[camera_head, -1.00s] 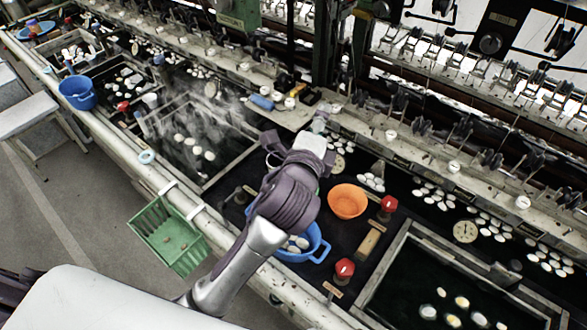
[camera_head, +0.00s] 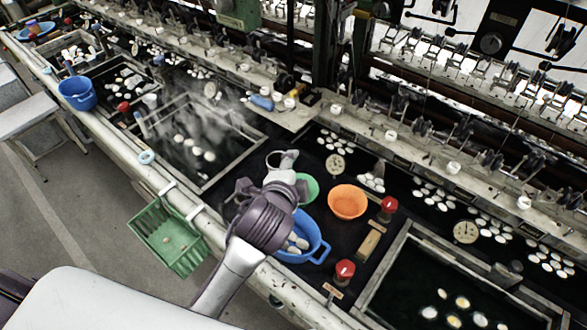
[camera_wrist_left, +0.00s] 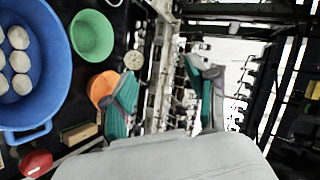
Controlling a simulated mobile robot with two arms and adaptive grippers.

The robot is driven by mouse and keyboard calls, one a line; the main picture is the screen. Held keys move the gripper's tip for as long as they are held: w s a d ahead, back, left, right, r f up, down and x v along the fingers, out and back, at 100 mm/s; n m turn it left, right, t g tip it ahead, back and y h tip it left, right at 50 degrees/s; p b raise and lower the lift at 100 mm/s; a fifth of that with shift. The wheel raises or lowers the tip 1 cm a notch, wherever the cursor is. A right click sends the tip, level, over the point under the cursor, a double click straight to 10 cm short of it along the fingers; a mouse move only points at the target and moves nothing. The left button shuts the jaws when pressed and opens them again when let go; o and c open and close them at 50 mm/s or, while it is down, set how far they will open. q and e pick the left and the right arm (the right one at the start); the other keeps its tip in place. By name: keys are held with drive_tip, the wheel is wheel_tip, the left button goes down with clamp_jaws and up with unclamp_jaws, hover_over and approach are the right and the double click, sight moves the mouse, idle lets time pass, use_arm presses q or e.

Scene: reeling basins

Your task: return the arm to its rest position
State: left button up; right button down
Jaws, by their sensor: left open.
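My left arm comes up from the bottom of the head view, and its left gripper (camera_head: 283,160) is over the dark counter beside the green bowl (camera_head: 307,188). In the left wrist view the gripper (camera_wrist_left: 166,95) shows two teal-padded fingers spread wide with nothing between them. The blue basin (camera_head: 312,250) with pale cocoons lies partly behind my arm; it also shows at the left of the left wrist view (camera_wrist_left: 62,70). My right gripper is in neither view.
An orange bowl (camera_head: 346,202), a wooden block (camera_head: 369,243) and red-topped knobs (camera_head: 344,270) stand right of my arm. A green crate (camera_head: 168,238) hangs on the front rail. Water basins (camera_head: 252,140) lie on both sides; reeling machinery lines the back.

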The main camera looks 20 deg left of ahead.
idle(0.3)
use_arm(q)
drive_tip(key=s+a+f+n+g, duration=0.3)
drive_tip(key=s+f+n, duration=0.1)
drive_tip(key=s, duration=0.4)
drive_tip(key=s+a+f+n+g, duration=0.2)
drive_tip(key=s+f+n+g, duration=0.15)
drive_tip(key=s, duration=0.35)
drive_tip(key=s+a+f+n+g, duration=0.3)
drive_tip(key=s+f+n, duration=0.2)
drive_tip(key=s, duration=0.3)
wheel_tip(320, 180, down, 31)
drive_tip(key=s+g+b, duration=0.1)
drive_tip(key=s+b, duration=0.1)
drive_tip(key=b, duration=0.3)
drive_tip(key=s+a+f+b, duration=0.1)
drive_tip(key=s+f+b, duration=0.1)
drive_tip(key=s+f, duration=0.6)
drive_tip(key=s+a+f+g+b, duration=0.1)
drive_tip(key=s+f+b, duration=0.1)
drive_tip(key=s+f, duration=0.6)
wheel_tip(320, 180, down, 5)
drive_tip(key=shift+s+a+r, duration=0.2)
drive_tip(key=shift+s+a, duration=0.1)
drive_tip(key=shift+s, duration=0.1)
